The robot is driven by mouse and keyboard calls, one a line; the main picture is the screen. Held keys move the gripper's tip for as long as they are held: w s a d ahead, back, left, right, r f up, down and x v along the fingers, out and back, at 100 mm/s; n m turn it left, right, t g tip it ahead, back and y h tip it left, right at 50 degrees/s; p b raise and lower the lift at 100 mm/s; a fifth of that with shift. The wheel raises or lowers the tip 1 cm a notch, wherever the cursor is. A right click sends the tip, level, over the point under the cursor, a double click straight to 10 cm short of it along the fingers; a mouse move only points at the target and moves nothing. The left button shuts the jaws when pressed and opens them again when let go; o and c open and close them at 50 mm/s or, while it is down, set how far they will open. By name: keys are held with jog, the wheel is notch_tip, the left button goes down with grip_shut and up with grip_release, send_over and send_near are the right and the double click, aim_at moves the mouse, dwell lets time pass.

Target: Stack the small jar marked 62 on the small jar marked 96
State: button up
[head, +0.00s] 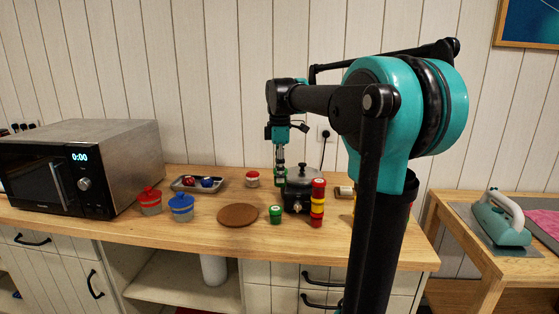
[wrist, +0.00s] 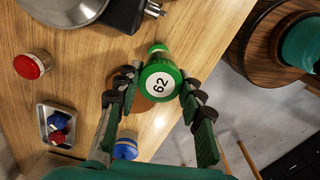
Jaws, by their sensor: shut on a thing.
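My gripper (wrist: 158,84) is shut on a green jar (wrist: 161,81) whose white top disc reads 62. In the head view my gripper (head: 281,178) hangs in front of the pot; the held jar is hard to tell from the fingers there. A small green jar (head: 275,214) with a pale label stands upright on the counter, below and slightly in front of my gripper. Its marking is too small to read. In the wrist view a green jar top (wrist: 157,48) shows beyond the held jar, partly hidden by it.
The lidded pot (head: 301,173) on its black base and a red-yellow stack (head: 317,206) stand close on the right. A brown round mat (head: 238,215), blue jar (head: 181,208), red jar (head: 150,201), tray (head: 186,188), red-lidded jar (head: 252,179) and microwave (head: 30,172) stand further left.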

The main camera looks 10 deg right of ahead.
aim_at(275, 186)
jog(key=shift+w+a+f, duration=0.1)
jog(key=shift+a+f, duration=0.3)
jog(key=shift+a, duration=0.4)
jog(key=shift+a+f, duration=0.1)
jog(key=shift+f, duration=3.25)
jog(key=shift+f, duration=0.6)
jog(key=o, duration=1.3)
jog(key=shift+c, duration=0.2)
